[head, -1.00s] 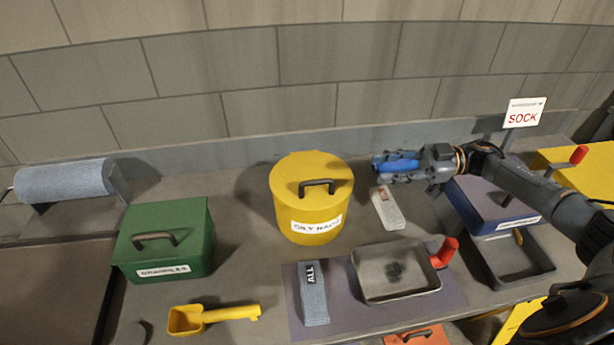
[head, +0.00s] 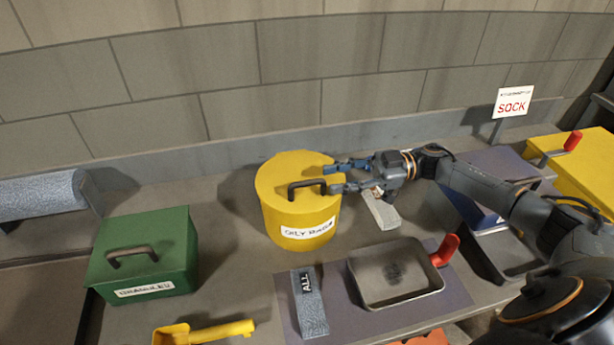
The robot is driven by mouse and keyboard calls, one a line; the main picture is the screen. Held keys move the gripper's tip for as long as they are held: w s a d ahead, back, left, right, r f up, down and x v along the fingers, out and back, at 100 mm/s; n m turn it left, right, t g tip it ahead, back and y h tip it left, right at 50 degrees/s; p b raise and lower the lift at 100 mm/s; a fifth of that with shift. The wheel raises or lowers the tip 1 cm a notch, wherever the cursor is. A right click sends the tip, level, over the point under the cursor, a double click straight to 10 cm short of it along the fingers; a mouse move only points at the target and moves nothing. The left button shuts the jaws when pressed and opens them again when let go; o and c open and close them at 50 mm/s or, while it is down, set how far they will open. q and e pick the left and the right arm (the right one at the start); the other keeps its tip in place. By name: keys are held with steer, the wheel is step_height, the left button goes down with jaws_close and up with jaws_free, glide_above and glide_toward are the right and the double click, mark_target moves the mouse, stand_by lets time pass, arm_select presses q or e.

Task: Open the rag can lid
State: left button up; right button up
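The yellow rag can (head: 295,232) stands on the bench in the middle of the head view, labelled "OILY RAGS". Its round yellow lid (head: 285,170) is on, with a dark bar handle (head: 307,188) on top. My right gripper (head: 332,178) reaches in from the right, with its fingers apart at the right end of the handle. One finger shows above the handle's end and one just below it. I cannot tell whether they touch the handle. No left gripper shows.
A green box (head: 150,255) with a handle stands left of the can. A yellow scoop (head: 205,333), a grey cloth (head: 310,303) and a metal tray (head: 395,275) with a red grip lie in front. A pale block (head: 382,210) lies under my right gripper.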

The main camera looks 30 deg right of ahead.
mark_target(318, 182)
steer(key=p+x, duration=0.1)
steer(key=x, duration=0.6)
steer(key=shift+p, duration=0.4)
jaws_close()
